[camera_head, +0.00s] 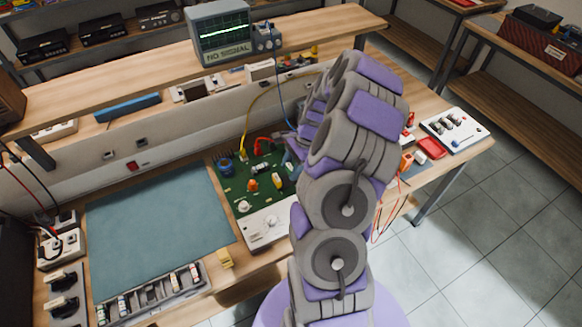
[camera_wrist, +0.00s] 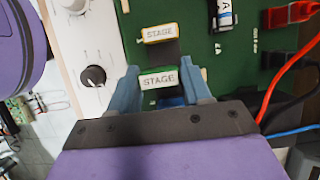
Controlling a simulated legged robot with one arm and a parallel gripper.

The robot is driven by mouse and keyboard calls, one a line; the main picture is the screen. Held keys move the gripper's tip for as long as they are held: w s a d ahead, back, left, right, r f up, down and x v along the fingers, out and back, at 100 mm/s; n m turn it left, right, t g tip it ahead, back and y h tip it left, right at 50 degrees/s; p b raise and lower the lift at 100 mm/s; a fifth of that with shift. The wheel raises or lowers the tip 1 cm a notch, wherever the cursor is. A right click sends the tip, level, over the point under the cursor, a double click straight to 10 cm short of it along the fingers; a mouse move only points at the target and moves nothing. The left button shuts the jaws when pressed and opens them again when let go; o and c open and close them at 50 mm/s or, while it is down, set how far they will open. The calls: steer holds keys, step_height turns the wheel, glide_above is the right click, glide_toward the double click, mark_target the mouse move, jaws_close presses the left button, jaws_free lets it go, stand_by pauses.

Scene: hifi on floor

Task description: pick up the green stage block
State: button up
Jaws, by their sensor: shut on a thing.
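The green stage block (camera_wrist: 158,79) shows in the wrist view as a white "STAGE" label with a green edge. It sits between the two blue fingers of my gripper (camera_wrist: 161,74), which are shut on it. The lower part of the block is hidden by the gripper body. A second "STAGE" block with a yellow edge (camera_wrist: 160,33) lies just beyond, on the green board (camera_wrist: 225,70). In the head view the green board (camera_head: 233,188) lies on the workbench, and my arm hides the held block.
Beside the board in the wrist view are a white panel with a black knob (camera_wrist: 93,76), red connectors (camera_wrist: 290,14) and red, black and blue cables. In the head view, a blue-grey mat (camera_head: 155,230) lies clear at left. An oscilloscope (camera_head: 222,30) stands on the shelf behind.

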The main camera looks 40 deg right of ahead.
steer(key=s+a, duration=0.1)
steer(key=s, duration=0.4)
steer(key=s+a+r+p, duration=0.1)
steer(key=s+a, duration=0.1)
steer(key=s, duration=0.2)
steer(key=s+a+p, duration=0.1)
steer(key=s, duration=0.4)
steer(key=shift+s+a+r, duration=0.15)
steer(key=shift+s+r, duration=0.1)
steer(key=shift+s, duration=0.1)
steer(key=o, duration=0.4)
steer(key=c, duration=0.5)
step_height(320, 180, up, 8)
steer(key=p, duration=0.4)
steer(key=shift+f, duration=0.25)
